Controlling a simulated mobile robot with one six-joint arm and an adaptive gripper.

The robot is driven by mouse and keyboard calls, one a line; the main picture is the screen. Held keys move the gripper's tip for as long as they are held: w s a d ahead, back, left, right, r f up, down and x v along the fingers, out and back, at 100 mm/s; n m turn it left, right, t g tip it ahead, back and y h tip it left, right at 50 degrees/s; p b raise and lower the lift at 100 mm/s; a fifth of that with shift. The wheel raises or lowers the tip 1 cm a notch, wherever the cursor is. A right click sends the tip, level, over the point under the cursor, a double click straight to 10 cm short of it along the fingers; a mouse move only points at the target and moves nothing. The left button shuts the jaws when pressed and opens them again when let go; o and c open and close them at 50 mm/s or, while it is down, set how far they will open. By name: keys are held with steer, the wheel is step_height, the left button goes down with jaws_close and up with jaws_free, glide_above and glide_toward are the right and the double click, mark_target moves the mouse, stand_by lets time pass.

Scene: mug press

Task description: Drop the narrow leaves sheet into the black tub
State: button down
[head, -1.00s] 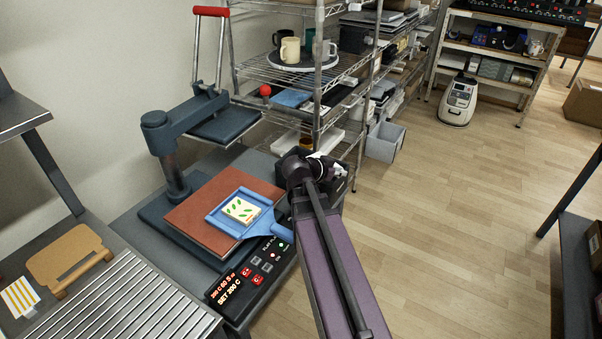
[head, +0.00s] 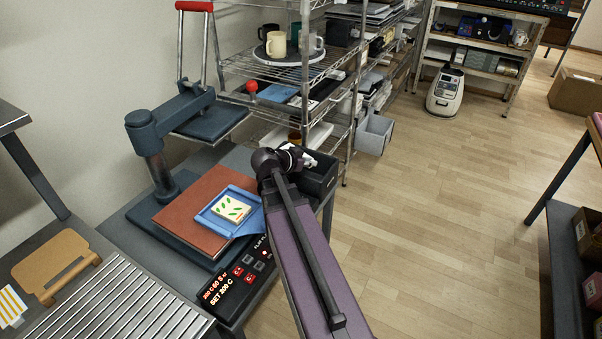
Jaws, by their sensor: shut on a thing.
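My gripper (head: 299,160) is at the end of the purple arm, over the black tub (head: 318,184). The wrist hides most of its fingers. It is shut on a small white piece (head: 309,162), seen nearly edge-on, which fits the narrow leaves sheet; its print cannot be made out. The tub stands at the right end of the press table, partly covered by my arm, and its inside is mostly hidden. A cream square with green leaves (head: 231,208) lies in a blue tray (head: 206,219) on the press's brown pad (head: 186,222).
The press (head: 150,150) stands left of my arm, its upper plate swung back. A control panel (head: 238,280) is at the table front. A wire shelf with mugs (head: 276,44) rises behind the tub. A grey bin (head: 374,134) is beyond.

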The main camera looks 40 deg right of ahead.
steer(key=w+d+f+m+g+y+b, duration=0.1)
steer(key=w+d+f+m+g+b, duration=0.1)
steer(key=w+d+m+g, duration=0.3)
steer(key=w+d+f, duration=0.1)
steer(key=w, duration=0.2)
steer(key=shift+w+d+g+b, duration=0.2)
steer(key=shift+d+g+b, duration=0.1)
steer(key=shift+b, duration=0.1)
steer(key=shift+f, duration=0.1)
steer(key=shift+f+b, duration=2.85)
steer(key=shift+b, duration=0.15)
steer(key=c, duration=0.6)
jaws_free()
steer(key=shift+c, duration=0.2)
